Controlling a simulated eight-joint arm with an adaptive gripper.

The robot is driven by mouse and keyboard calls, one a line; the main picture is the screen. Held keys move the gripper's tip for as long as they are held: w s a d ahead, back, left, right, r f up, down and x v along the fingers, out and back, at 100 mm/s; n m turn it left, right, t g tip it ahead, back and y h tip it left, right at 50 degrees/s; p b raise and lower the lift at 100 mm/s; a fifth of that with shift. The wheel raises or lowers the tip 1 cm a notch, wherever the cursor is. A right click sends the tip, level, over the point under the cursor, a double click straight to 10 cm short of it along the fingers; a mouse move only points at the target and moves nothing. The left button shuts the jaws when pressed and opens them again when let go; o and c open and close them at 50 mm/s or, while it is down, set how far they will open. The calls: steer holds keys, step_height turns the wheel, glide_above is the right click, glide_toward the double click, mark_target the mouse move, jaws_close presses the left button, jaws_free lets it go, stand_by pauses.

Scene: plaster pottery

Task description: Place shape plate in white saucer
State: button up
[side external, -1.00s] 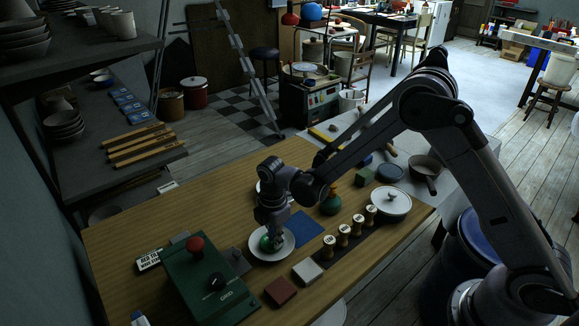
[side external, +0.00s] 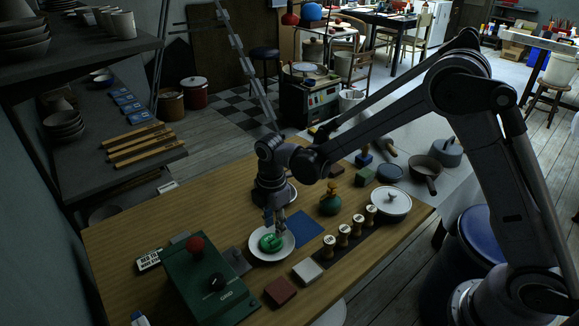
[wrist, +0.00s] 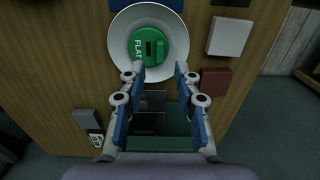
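The green round shape plate (side external: 271,243), marked "FLAT" with a dark slot, lies inside the white saucer (side external: 256,254). In the wrist view the plate (wrist: 146,47) sits within the saucer's rim (wrist: 118,45), face up. My gripper (side external: 276,222) is just above the saucer, at its far side. In the wrist view my gripper (wrist: 160,72) is open, its two fingers spread with nothing between them. The fingertips appear near the plate's lower edge, and I cannot tell their exact height above it.
A green box with a red knob (side external: 208,283) stands left of the saucer. A blue square (side external: 304,229), a white block (side external: 307,271) and a brown block (side external: 280,291) lie around it.

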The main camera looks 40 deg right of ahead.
mark_target(275, 241)
steer(key=s+d+r+m+t, duration=0.2)
steer(key=s+d+r+m, duration=0.2)
steer(key=r, duration=0.4)
steer(key=s+d+r+m+t, duration=0.1)
steer(key=s+d+r+m, duration=0.25)
steer(key=r, duration=0.45)
steer(key=s+d+m+t, duration=0.4)
steer(key=s+d+m, duration=0.1)
steer(key=s+m, duration=0.5)
steer(key=shift+s+r, duration=0.25)
steer(key=shift+m, duration=0.25)
